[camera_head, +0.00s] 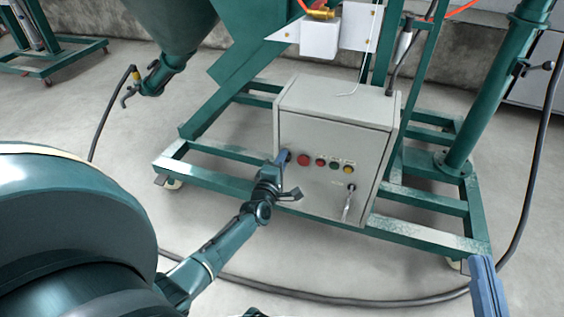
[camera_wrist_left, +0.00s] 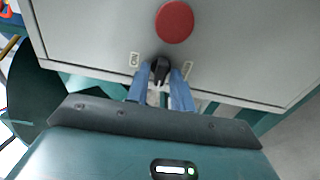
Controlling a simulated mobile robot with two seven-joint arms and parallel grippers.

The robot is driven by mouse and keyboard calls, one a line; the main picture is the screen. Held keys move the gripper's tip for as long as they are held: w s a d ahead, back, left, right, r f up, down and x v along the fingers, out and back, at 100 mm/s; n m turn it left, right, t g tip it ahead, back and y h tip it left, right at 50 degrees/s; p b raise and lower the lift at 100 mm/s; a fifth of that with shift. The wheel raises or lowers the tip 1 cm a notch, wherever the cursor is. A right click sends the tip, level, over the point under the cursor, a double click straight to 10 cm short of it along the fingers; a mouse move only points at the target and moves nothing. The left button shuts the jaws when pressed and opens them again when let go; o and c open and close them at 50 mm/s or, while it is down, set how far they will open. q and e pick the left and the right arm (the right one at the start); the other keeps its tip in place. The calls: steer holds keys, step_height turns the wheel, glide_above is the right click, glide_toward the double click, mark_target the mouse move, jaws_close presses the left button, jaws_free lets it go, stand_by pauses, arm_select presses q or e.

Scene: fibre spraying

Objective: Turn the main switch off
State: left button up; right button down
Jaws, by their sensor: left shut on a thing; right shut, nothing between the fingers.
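The grey control box (camera_head: 325,185) stands on the green frame. Its front has a row of round buttons, with a large red button (camera_head: 303,160) at the left. My left gripper (camera_head: 284,157) is at the left end of this row. In the left wrist view, the main switch, a black knob (camera_wrist_left: 160,69), is between the blue fingertips of my left gripper (camera_wrist_left: 163,80), which are shut on it. Small labels sit on both sides of the knob. Its exact angle is hard to tell. My right gripper (camera_head: 487,288) shows only partly, at the bottom right, away from the box.
The large red button (camera_wrist_left: 174,22) is just above the knob in the left wrist view. A lever handle (camera_head: 348,203) is on the box's lower right front. The green frame (camera_head: 215,183) surrounds the box. A dark hose (camera_head: 330,298) lies on the floor.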

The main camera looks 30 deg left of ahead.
arm_select(q)
steer(key=shift+r, duration=0.1)
arm_select(e)
steer(key=shift+w, duration=0.1)
arm_select(q)
steer(key=o, duration=0.7)
arm_select(e)
steer(key=shift+f, duration=0.1)
arm_select(q)
steer(key=p+v, duration=0.4)
steer(key=v, duration=0.9)
arm_select(e)
steer(key=shift+s+d+f+g+h, duration=0.2)
steer(key=shift+d+f+g+h, duration=0.1)
steer(key=shift+d+f+h, duration=0.3)
steer(key=shift+a+r, duration=0.2)
steer(key=shift+r, duration=0.05)
